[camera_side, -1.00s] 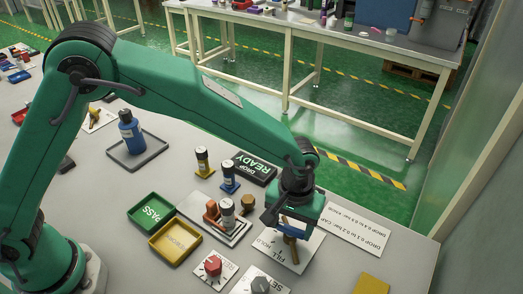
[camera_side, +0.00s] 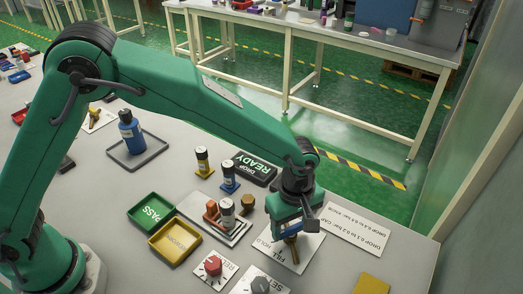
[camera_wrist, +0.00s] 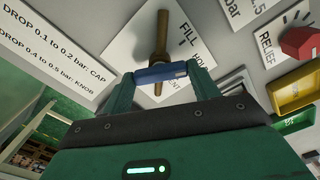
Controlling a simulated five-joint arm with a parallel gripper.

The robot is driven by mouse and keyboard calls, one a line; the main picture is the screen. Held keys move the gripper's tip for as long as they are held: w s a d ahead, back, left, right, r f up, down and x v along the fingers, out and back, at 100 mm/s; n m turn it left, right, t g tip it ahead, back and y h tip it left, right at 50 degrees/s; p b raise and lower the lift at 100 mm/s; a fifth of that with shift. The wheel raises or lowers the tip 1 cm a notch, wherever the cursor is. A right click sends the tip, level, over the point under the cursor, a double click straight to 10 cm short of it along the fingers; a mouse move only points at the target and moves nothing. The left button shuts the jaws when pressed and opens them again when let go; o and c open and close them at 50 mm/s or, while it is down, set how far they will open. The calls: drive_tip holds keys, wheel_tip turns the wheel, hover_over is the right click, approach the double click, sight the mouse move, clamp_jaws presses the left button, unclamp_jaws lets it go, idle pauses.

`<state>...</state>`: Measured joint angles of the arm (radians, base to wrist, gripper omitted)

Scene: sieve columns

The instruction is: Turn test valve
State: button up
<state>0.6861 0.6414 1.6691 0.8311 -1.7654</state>
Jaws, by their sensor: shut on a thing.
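The test valve has a brass body (camera_side: 292,248) on a white plate (camera_side: 303,256) lettered FILL and HOLD. In the wrist view, the brass part (camera_wrist: 161,38) runs up from a blue handle (camera_wrist: 161,73). My gripper (camera_wrist: 160,80) is shut on this blue handle, with one green finger at each end of it. In the side view, my gripper (camera_side: 287,229) points down over the plate and hides most of the handle. The wrist view shows more lettering on the plate, partly covered by the handle and a finger.
A red RELIEF knob (camera_side: 213,266) and a grey knob (camera_side: 261,285) are in front. A holder with a white cylinder (camera_side: 227,212), green PASS tray (camera_side: 150,211) and yellow tray (camera_side: 175,241) lie left. A DROP instruction card (camera_side: 356,229) lies right.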

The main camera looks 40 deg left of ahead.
sight(291, 227)
drive_tip(key=n, duration=0.5)
drive_tip(key=shift+r+n, duration=0.1)
drive_tip(key=shift+n, duration=0.2)
idle(0.4)
drive_tip(key=o, duration=1)
drive_tip(key=shift+r, duration=3.9)
drive_tip(key=shift+a, duration=0.1)
